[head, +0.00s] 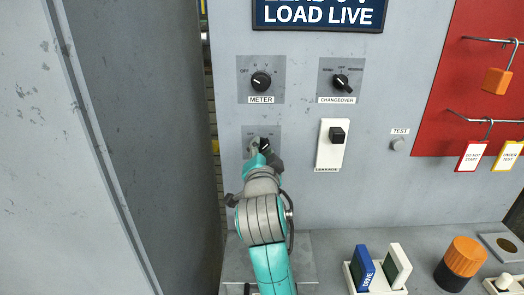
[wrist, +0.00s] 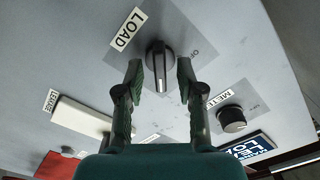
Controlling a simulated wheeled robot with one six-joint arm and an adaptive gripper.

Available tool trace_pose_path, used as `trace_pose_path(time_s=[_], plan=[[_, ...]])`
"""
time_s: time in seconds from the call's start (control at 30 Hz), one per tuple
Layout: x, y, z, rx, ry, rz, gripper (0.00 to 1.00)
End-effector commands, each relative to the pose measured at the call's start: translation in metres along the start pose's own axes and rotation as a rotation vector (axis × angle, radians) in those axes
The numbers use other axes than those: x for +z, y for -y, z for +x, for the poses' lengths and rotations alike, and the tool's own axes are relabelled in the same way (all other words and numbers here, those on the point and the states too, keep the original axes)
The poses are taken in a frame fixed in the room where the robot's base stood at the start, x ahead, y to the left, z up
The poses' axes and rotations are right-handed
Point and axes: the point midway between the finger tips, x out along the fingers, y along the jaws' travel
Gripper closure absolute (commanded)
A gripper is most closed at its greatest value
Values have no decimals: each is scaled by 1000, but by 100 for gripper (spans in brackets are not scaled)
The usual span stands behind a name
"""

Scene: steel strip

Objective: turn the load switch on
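The load switch (wrist: 160,57) is a dark rotary knob with a white pointer line, on a grey plate labelled LOAD. In the wrist view its pointer runs toward the bottom of the picture, and the OFF mark is at its upper right. My gripper (wrist: 159,72) is open, with one fingertip on each side of the knob. Narrow gaps seem to show, but I cannot tell whether either finger touches. In the head view my gripper (head: 262,148) covers most of the switch; its grey plate (head: 248,132) shows around it.
The meter switch (head: 261,81) is just above, the changeover switch (head: 342,82) at upper right. The leakage unit (head: 331,146) stands right of my gripper. A grey cabinet side (head: 150,130) is close on the left. Blue and white blocks and an orange-topped knob (head: 464,255) are on the bench.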

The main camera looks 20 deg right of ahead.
Motion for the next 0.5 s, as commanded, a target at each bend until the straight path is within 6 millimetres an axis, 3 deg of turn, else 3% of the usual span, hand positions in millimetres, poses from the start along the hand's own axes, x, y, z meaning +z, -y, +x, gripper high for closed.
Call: trace_pose_path(time_s=[0.17, 0.5], plan=[[1, 0, -23, -2, 1, 0, 62], [1, 0, -89, -3, 2, 0, 62]])
